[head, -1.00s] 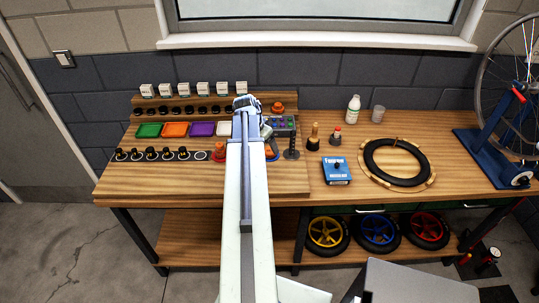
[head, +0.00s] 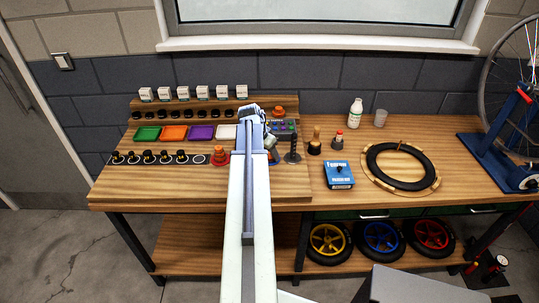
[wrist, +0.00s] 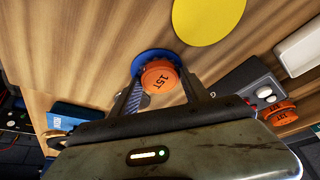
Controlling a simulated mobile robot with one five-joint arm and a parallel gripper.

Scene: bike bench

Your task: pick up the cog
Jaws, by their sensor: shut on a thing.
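An orange cog marked 15T (wrist: 160,76) is between the two fingers of my gripper (wrist: 163,88) in the wrist view. The fingers are shut on it, one on each side. A blue disc (wrist: 150,55) shows behind the cog, over the wooden bench top; I cannot tell whether the cog touches it. In the head view my gripper (head: 271,143) is mostly hidden by my arm, on the bench's left half, and the cog cannot be made out there.
A yellow disc (wrist: 208,18) lies close by. Another orange piece (wrist: 277,114) is at the right. An orange stack (head: 220,156) stands left of my arm, and a black post (head: 293,150) right of it. A blue box (head: 339,175) and a tyre (head: 400,167) lie farther right.

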